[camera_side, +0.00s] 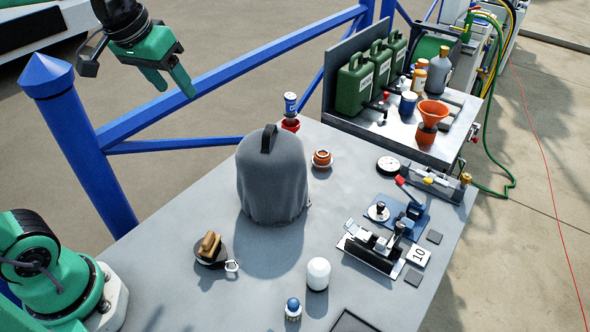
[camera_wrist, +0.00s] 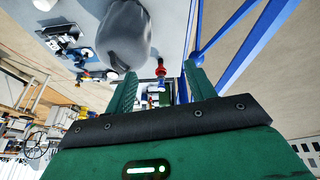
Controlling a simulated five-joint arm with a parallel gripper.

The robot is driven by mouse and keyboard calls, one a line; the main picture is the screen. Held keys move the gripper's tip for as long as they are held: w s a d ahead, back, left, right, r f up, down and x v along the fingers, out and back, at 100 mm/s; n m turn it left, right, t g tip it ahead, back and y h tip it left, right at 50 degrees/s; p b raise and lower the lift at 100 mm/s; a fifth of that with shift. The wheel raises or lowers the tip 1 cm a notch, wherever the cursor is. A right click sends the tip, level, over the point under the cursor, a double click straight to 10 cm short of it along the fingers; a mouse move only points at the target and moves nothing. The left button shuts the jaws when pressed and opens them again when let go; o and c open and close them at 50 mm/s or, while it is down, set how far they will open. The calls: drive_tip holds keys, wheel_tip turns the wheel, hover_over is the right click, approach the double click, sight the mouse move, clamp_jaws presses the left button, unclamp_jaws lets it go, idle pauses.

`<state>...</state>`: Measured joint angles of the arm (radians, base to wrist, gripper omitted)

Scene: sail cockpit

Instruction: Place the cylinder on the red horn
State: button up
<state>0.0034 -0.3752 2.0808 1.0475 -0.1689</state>
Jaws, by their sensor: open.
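A small blue and white cylinder (camera_side: 290,104) stands upright on the red horn (camera_side: 290,125) at the table's far left edge, behind the grey covered shape. They seem to touch; the exact seating is too small to see. In the wrist view, the red horn (camera_wrist: 160,70) shows just past my fingertips, with the blue of the cylinder below it. My gripper (camera_side: 175,90) is open and empty, high at the upper left, well apart from both.
A grey covered shape (camera_side: 270,178) stands in the middle of the table. An orange-topped round item (camera_side: 322,159), a white capsule (camera_side: 317,274) and a winch-like piece (camera_side: 211,250) stand around it. A blue rail (camera_side: 230,79) runs behind the table. A shelf with green canisters (camera_side: 355,84) is at the back.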

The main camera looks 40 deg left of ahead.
drive_tip(key=s+f+m+t, duration=0.1)
drive_tip(key=s+f+m, duration=0.1)
drive_tip(key=s+f, duration=0.4)
drive_tip(key=s, duration=0.3)
drive_tip(key=shift+s+f, duration=0.25)
idle(0.8)
